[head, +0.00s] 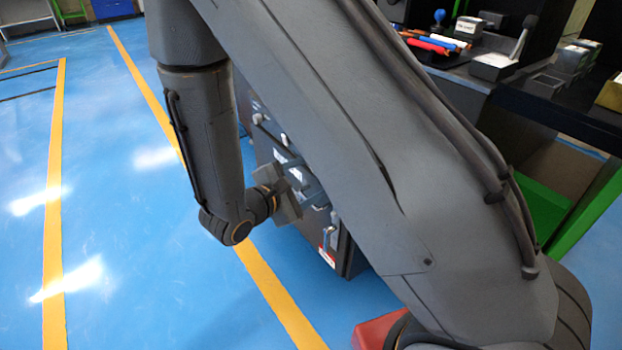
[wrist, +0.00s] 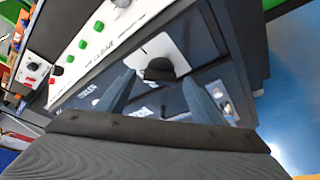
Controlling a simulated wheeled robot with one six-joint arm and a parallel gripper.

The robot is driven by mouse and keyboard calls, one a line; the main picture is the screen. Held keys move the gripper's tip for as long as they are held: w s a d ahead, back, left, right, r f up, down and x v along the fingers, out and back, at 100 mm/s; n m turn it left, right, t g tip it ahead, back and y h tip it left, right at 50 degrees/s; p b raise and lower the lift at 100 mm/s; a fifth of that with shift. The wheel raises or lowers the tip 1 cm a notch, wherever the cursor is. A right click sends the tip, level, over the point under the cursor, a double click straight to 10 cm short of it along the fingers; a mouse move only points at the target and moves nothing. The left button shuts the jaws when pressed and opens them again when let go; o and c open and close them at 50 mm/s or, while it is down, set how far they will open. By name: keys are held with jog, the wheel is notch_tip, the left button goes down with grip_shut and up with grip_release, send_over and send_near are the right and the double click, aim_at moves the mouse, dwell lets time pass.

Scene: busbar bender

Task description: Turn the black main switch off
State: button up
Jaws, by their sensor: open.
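The black main switch seems to be the black knob (wrist: 160,69) on a white plate in the wrist view. My gripper (wrist: 157,79) is open, with one finger on each side of this knob in the picture. I cannot tell whether the fingers touch it or how deep they reach. The knob's exact turn angle is hard to read. In the head view my gripper (head: 312,192) is close to the front of the dark machine cabinet (head: 350,257). My arm covers much of that cabinet, and the knob cannot be made out there.
Green buttons (wrist: 82,44) and a red button (wrist: 58,71) sit on a panel beside the knob in the wrist view. Another black knob (wrist: 32,66) is at far left. A dark workbench (head: 560,108) with tools stands at right. Blue floor (head: 110,200) is open at left.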

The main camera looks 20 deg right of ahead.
jog(key=shift+c, duration=0.2)
jog(key=c, duration=1)
jog(key=shift+r+p, duration=0.1)
jog(key=shift+p, duration=0.2)
jog(key=n+g+p, duration=0.1)
jog(key=n+p, duration=0.1)
jog(key=p, duration=0.1)
jog(key=n+g+p, duration=0.1)
jog(key=n+p, duration=0.1)
jog(key=p, duration=0.2)
jog(key=shift+w+a+r+g, duration=0.1)
jog(key=shift+w+r+g, duration=0.1)
jog(key=shift+g, duration=0.1)
jog(key=shift+w+f+n+g+h+p, duration=0.15)
jog(key=shift+n+g+h+p, duration=0.15)
jog(key=shift+n+g+p, duration=0.65)
jog(key=shift+a+n+t+p, duration=0.1)
jog(key=shift+n+t+p, duration=0.15)
jog(key=shift+p, duration=0.1)
